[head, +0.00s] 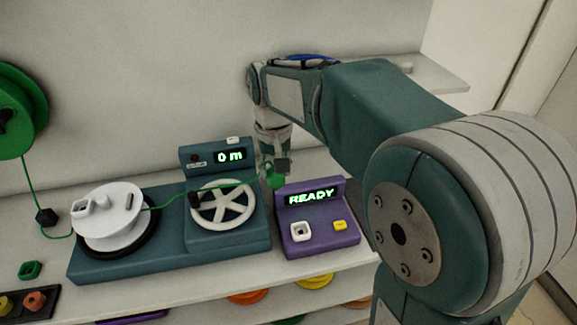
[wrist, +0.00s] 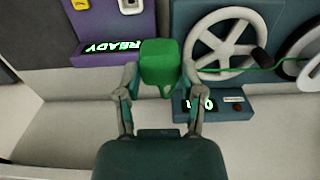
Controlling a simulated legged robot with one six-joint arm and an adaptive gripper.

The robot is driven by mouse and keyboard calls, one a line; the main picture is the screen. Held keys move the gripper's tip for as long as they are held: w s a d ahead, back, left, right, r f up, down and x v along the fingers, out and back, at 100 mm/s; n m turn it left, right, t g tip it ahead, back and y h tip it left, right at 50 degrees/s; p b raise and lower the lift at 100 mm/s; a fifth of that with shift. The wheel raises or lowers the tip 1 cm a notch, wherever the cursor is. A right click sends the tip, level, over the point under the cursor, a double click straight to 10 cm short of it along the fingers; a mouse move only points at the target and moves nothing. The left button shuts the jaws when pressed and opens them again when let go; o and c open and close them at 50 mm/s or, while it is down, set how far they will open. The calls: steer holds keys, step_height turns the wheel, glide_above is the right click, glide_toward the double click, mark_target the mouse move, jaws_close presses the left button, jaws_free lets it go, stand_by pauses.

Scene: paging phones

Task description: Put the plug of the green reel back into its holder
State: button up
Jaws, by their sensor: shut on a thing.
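My gripper (wrist: 160,78) is shut on the green plug (wrist: 161,60), one finger on each side of it. In the head view, my gripper (head: 276,172) points down behind the purple unit, and the green plug (head: 275,182) shows only partly below it. A green cable runs from the plug leftward past the spoked wheel to the white spool. The green reel (head: 18,108) hangs on the wall at the left. A small hollow green piece (head: 29,270), which looks like a holder, sits on the surface at the lower left.
The teal winding machine (head: 150,262) carries a white spool (head: 108,215), a spoked wheel (head: 222,204) and a display reading 0 m. The purple unit (head: 318,240) reads READY. A dark rack (head: 22,306) with yellow and orange plugs lies front left. Coloured reels sit on a lower shelf.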

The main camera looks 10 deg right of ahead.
steer(key=w+a, duration=0.1)
steer(key=a, duration=1.5)
steer(key=shift+w, duration=0.15)
steer(key=shift+a, duration=0.1)
steer(key=w+a, duration=0.1)
steer(key=a, duration=2)
steer(key=shift+w+a, duration=0.4)
steer(key=shift+d+r, duration=0.1)
